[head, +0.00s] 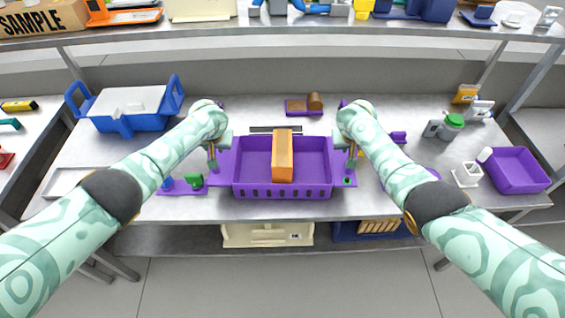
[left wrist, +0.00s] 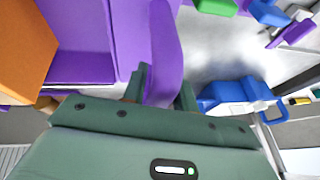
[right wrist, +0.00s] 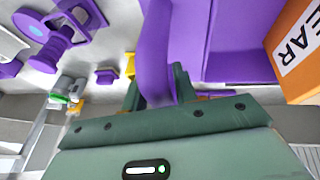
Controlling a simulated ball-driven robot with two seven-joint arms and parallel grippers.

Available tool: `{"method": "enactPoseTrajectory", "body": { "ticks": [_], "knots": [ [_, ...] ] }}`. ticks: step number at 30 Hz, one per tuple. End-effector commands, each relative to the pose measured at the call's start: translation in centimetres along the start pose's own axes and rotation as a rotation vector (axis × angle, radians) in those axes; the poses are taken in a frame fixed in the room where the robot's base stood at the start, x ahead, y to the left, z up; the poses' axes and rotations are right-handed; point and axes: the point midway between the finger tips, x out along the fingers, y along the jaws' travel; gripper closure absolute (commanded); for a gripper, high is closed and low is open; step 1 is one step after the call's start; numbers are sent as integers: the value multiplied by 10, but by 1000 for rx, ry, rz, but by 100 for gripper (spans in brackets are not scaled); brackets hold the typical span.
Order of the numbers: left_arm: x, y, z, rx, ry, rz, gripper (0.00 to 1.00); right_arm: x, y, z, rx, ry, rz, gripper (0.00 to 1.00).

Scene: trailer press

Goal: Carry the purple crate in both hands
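The purple crate (head: 250,190) is in the middle of the head view, level, over the front part of the table. An orange box (head: 283,160) stands inside it and rises above the rim. My left gripper (head: 213,162) is at the crate's left end, its fingers closed on the purple handle (left wrist: 163,60) in the left wrist view. My right gripper (head: 350,164) is at the right end, its fingers closed on the other handle (right wrist: 155,60) in the right wrist view. I cannot tell whether the crate's underside touches the table.
A blue crate (head: 122,125) stands at the table's left and a smaller purple bin (head: 515,170) at its right. A green-lidded jar (head: 452,126) and a brown roll on a purple holder (head: 303,112) are behind. A loaded shelf (head: 300,28) spans the back.

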Motion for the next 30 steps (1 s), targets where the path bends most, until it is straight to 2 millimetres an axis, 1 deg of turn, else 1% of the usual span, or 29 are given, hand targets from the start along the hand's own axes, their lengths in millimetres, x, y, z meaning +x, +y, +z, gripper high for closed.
{"method": "enactPoseTrajectory", "body": {
  "ticks": [1,2,3,9,16,20,27,30],
  "knots": [
    [0,0,0,0,0,0,87,0,0,0,0,0,0,87],
    [0,0,0,0,0,0,95,0,0,0,0,0,0,95],
    [0,0,0,0,-1,0,100,0,0,0,0,0,0,100],
    [0,0,0,-1,-1,0,100,0,0,0,0,-1,0,100],
    [-7,-1,-4,-1,4,1,100,-7,1,-4,1,5,0,100],
    [-18,-4,-9,-2,7,0,100,-19,4,-9,1,8,0,100],
    [-46,-10,-21,-3,14,0,100,-46,10,-21,3,15,0,100],
    [-53,-11,-24,-3,16,0,100,-53,11,-24,3,17,0,100]
  ]
}}
